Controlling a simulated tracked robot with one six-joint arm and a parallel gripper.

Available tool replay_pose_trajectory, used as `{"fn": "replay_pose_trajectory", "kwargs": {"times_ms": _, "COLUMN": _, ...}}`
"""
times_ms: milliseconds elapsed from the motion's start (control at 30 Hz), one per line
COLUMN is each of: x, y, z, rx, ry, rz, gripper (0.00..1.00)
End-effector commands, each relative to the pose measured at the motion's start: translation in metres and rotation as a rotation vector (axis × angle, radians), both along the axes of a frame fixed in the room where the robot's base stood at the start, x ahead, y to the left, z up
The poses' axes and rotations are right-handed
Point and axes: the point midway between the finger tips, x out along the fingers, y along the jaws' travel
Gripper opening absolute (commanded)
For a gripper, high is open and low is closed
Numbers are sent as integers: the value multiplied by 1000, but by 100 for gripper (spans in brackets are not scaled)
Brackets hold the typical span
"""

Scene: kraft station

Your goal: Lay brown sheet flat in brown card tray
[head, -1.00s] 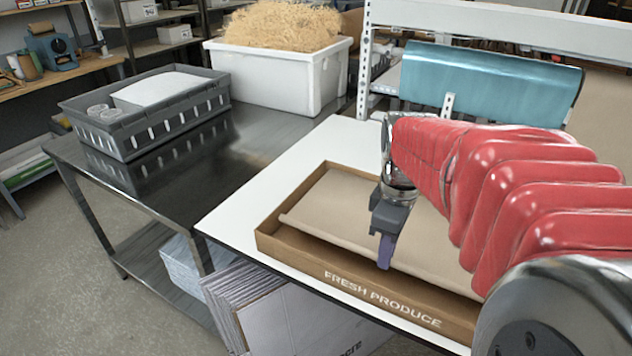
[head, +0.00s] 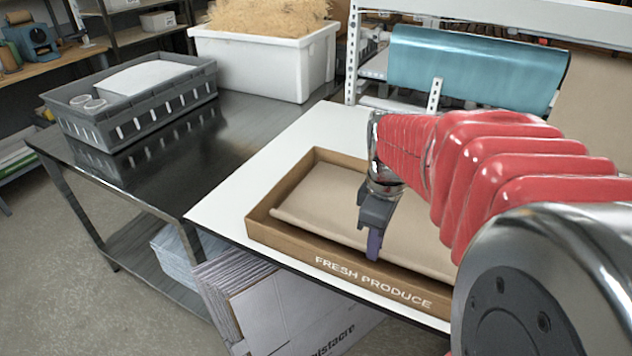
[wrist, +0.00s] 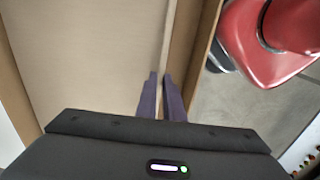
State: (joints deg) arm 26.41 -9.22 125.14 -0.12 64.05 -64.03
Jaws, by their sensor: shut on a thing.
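The brown sheet (head: 325,198) lies inside the brown card tray (head: 283,232), covering most of its floor. Its near edge looks slightly curled and sits a little back from the tray's front wall, which reads "FRESH PRODUCE". My gripper (head: 374,246) is inside the tray, close behind that wall, fingers pointing down. In the wrist view my gripper (wrist: 160,90) is shut on the edge of the sheet (wrist: 90,60), alongside the tray wall (wrist: 190,50). The sheet's right part is hidden behind my arm in the head view.
The tray stands on a white tabletop (head: 235,205). A dark metal table (head: 160,150) adjoins at left with a grey crate (head: 140,105) and a white bin (head: 265,62) of straw. A blue roll (head: 475,68) sits behind. Flat cartons (head: 280,315) are below.

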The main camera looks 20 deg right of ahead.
Motion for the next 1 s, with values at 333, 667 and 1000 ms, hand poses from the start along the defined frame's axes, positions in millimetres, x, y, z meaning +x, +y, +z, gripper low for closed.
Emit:
{"fn": "replay_pose_trajectory", "kwargs": {"times_ms": 333, "x": 0, "y": 0, "z": -2, "rx": 0, "ry": 0, "rz": 0, "gripper": 0}}
{"fn": "replay_pose_trajectory", "kwargs": {"times_ms": 667, "x": 0, "y": 0, "z": -9, "rx": -1, "ry": -1, "rz": 0, "gripper": 0}}
{"fn": "replay_pose_trajectory", "kwargs": {"times_ms": 1000, "x": 0, "y": 0, "z": -16, "rx": 0, "ry": 0, "rz": 0, "gripper": 0}}
